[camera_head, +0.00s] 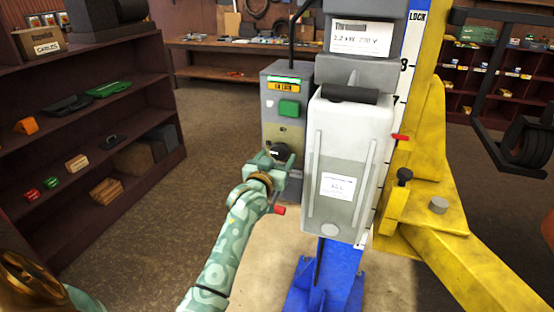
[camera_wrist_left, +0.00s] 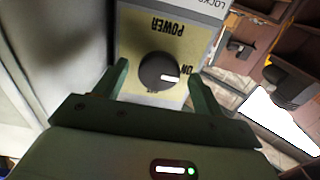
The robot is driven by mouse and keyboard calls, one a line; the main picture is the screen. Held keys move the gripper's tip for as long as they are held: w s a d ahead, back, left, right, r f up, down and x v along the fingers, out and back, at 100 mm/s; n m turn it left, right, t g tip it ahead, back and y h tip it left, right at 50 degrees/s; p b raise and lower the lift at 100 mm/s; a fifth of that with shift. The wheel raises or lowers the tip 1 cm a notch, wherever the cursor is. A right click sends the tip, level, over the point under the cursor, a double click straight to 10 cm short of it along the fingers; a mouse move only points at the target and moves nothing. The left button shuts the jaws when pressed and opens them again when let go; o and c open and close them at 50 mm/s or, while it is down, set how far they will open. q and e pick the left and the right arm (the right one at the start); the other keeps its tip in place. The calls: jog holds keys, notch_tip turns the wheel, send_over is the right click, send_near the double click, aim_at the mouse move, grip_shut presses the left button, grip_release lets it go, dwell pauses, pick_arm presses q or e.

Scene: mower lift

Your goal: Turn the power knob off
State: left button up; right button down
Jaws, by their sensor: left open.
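The black power knob (camera_wrist_left: 158,72) sits on a yellow plate (camera_wrist_left: 190,45) marked POWER, which appears upside down in the left wrist view. Its white pointer mark is turned to the ON side. In the head view the knob (camera_head: 279,152) shows dark on the front of the grey control box (camera_head: 270,108), just above my left gripper (camera_head: 272,160). My left gripper is open in the left wrist view (camera_wrist_left: 160,85), with one finger on each side of the knob. I cannot tell whether the fingers touch it. My right gripper is not in view.
A green button (camera_head: 289,109) and a lit green strip are higher on the box. A white tank (camera_head: 345,150) stands close right of the box, beside the yellow lift post (camera_head: 435,140). A red-tipped lever (camera_head: 279,210) is below my gripper. Shelves (camera_head: 95,110) stand at the left.

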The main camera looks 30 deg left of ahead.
pick_arm(q)
jog(key=shift+w, duration=0.35)
jog(key=c, duration=1)
jog(key=shift+o, duration=0.2)
